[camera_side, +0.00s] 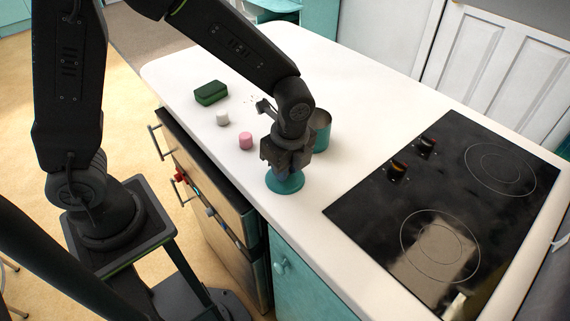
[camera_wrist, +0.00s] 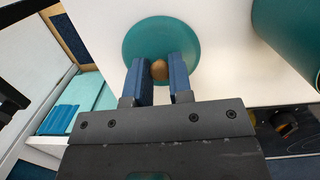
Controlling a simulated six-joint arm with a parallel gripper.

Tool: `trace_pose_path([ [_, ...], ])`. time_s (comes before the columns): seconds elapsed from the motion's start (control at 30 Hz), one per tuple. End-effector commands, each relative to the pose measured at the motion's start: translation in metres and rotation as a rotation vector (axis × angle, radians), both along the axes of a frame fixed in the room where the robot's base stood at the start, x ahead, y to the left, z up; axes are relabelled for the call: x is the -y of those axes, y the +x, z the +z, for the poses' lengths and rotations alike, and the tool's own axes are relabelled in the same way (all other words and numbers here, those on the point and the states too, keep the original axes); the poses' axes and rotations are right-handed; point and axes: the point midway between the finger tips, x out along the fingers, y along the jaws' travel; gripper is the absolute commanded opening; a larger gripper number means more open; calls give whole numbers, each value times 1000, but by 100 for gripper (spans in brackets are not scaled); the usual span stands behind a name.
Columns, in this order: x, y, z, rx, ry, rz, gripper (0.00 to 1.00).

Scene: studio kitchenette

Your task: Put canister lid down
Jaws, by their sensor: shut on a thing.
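The canister lid is a round teal disc (camera_side: 285,183) at the front edge of the white counter in the side view. In the wrist view the lid (camera_wrist: 140,42) shows a brown round knob (camera_wrist: 159,70) at its middle. My gripper (camera_wrist: 159,75) has its two blue fingers shut on the knob, and in the side view my gripper (camera_side: 285,172) is straight above the lid. The lid looks level; I cannot tell whether it touches the counter. The teal canister (camera_side: 321,130) stands open just behind my gripper, partly hidden by it, and shows at the upper right in the wrist view (camera_wrist: 290,35).
A pink marshmallow-like piece (camera_side: 246,141), a white one (camera_side: 222,118) and a green sponge-like block (camera_side: 211,93) lie left of my gripper. A black cooktop (camera_side: 450,215) with two knobs is at the right. The white counter (camera_side: 330,70) is clear behind the canister.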

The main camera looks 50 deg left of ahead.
Motion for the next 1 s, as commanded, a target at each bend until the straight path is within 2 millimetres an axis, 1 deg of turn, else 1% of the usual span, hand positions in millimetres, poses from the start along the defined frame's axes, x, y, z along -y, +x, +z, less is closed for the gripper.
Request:
trace_pose_path([
  [0.03, 0, 0, -1, -1, 0, 0, 22],
  [0.2, 0, 0, -1, -1, 0, 0, 38],
  [0.3, 0, 0, -1, -1, 0, 0, 46],
  [0.57, 0, 0, 2, 0, 0, 0, 46],
  [0.67, 1, 1, 11, 3, -1, 0, 46],
  [0.77, 3, 1, 28, 5, -2, -1, 46],
  [1.0, 10, 1, 79, 5, -2, -2, 46],
])
